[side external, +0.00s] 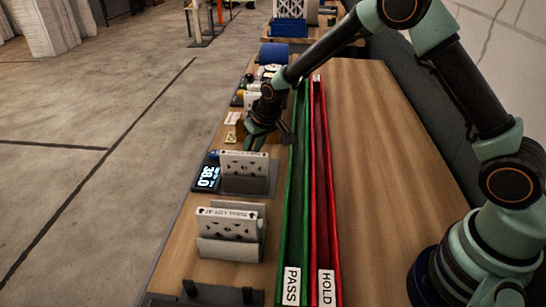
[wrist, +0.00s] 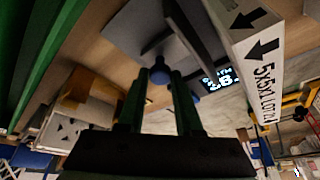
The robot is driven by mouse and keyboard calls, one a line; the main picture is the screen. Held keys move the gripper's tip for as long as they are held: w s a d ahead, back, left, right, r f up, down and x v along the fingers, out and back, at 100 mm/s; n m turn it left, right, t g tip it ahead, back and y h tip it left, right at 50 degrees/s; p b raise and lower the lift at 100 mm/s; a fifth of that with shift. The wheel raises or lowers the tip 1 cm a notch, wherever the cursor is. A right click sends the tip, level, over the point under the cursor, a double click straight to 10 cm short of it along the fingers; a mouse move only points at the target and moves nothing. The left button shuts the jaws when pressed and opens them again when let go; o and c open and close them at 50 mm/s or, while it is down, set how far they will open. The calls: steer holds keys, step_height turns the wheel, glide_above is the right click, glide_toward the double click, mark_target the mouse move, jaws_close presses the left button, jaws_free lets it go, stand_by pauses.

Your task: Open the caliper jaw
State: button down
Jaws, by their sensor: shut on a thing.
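The caliper is a dark grey plate (side external: 262,184) with a lit display (side external: 206,177) that reads about 38.0. A boxed filter (side external: 244,164) with a patterned side stands upright on it. In the wrist view, the box (wrist: 265,65) with black arrows is at upper right, near the display (wrist: 219,79). My gripper (side external: 262,147) is low at the far end of the caliper. A grey upright plate edge shows beyond the knob. Whether the jaw touches the box is unclear.
A green PASS channel (side external: 293,200) and a red HOLD channel (side external: 322,200) run alongside the caliper. Another boxed filter (side external: 230,222) stands in a grey holder nearer the camera. Small items clutter the bench behind my gripper. The wooden top (side external: 375,160) right of the channels is clear.

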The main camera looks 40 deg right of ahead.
steer(key=shift+w+d+r, duration=0.15)
steer(key=shift+w+d, duration=0.15)
steer(key=shift+w, duration=0.25)
steer(key=c, duration=0.9)
jaws_free()
steer(key=shift+o, duration=0.2)
steer(key=shift+s, duration=0.1)
steer(key=v, duration=1.2)
